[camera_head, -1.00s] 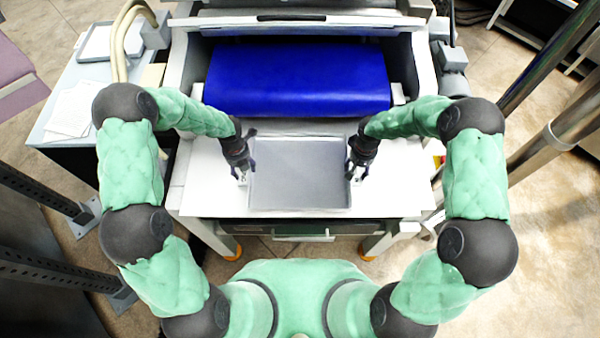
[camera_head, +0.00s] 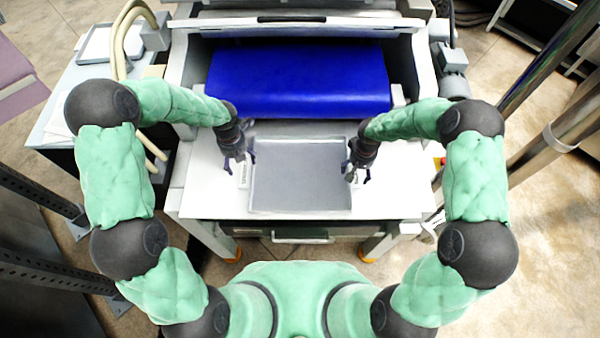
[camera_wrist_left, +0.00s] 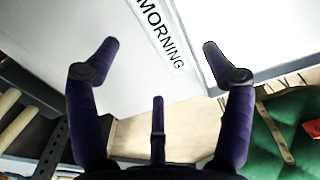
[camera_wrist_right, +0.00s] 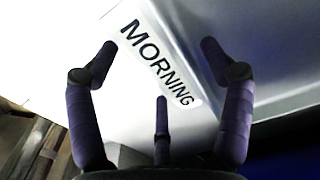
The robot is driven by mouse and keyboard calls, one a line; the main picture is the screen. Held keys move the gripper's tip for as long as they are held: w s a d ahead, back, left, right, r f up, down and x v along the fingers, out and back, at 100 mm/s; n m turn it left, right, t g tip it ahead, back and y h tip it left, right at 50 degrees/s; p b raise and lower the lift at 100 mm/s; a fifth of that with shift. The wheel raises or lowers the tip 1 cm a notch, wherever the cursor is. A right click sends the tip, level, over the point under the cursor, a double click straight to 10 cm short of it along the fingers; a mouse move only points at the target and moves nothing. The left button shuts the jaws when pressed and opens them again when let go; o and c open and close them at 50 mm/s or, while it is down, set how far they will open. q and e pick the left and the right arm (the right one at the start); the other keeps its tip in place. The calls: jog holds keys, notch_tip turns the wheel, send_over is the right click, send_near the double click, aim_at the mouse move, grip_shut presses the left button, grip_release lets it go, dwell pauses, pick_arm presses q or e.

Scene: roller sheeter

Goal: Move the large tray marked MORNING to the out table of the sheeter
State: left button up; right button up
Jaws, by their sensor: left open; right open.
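The large grey tray (camera_head: 300,190) lies flat on the white table (camera_head: 400,205) of the sheeter, in front of the blue belt. A white label reading MORNING shows at its left side in the left wrist view (camera_wrist_left: 160,33), and another at its right side in the right wrist view (camera_wrist_right: 160,65). My left gripper (camera_head: 238,166) is open beside the tray's left edge, its fingers apart around empty space near the label. My right gripper (camera_head: 357,172) is open at the tray's right edge, by the other label. Neither gripper visibly clamps the rim.
The blue belt (camera_head: 300,80) and the sheeter's housing stand behind the tray. A side table (camera_head: 85,75) with a smaller tray (camera_head: 97,42) is at the left. Metal posts (camera_head: 545,60) rise at the right. White table surface is free on both sides of the tray.

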pick_arm(q)
notch_tip(320, 180, up, 5)
jog(key=shift+r, duration=0.15)
pick_arm(e)
notch_tip(320, 180, up, 12)
dwell(0.5)
